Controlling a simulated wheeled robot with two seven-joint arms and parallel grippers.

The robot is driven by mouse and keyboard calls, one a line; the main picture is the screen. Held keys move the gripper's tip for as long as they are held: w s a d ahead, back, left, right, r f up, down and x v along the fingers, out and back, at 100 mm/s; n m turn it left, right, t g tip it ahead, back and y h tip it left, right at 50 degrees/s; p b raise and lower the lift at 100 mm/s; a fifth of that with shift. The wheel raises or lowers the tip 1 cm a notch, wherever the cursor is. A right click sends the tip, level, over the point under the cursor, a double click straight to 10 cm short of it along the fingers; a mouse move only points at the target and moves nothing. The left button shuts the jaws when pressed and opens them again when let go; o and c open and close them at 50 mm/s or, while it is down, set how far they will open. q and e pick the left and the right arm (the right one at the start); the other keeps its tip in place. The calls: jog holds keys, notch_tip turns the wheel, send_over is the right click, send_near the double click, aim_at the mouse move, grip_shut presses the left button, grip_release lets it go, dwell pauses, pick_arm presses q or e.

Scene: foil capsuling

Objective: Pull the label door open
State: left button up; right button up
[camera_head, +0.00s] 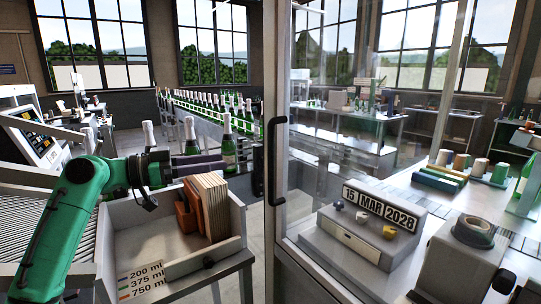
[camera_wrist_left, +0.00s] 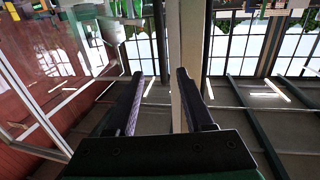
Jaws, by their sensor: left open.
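The glass door has a pale upright frame (camera_head: 277,80) and a black bar handle (camera_head: 271,160) in the middle of the head view. I take it for the label door. I cannot tell whether it is fully closed. My left gripper (camera_head: 222,161) points right toward the handle, with a gap between its fingertips and the handle. In the left wrist view the two dark fingers (camera_wrist_left: 160,75) are apart with nothing gripped. A pale post (camera_wrist_left: 186,50) stands beyond them, toward the right finger. My right gripper is not seen.
Below my left gripper stands a grey bin (camera_head: 125,240) with upright brown sheets (camera_head: 207,205) and volume labels. Champagne bottles (camera_head: 228,140) line a conveyor behind it. Behind the glass, a date block (camera_head: 380,207) reads 15 MAR 2028.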

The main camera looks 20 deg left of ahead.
pick_arm(q)
jog(key=p+x, duration=0.8)
jog(key=x, duration=0.6)
jog(key=shift+w+r, duration=0.35)
jog(key=shift+r, duration=0.15)
jog(key=shift+s, duration=0.1)
grip_shut()
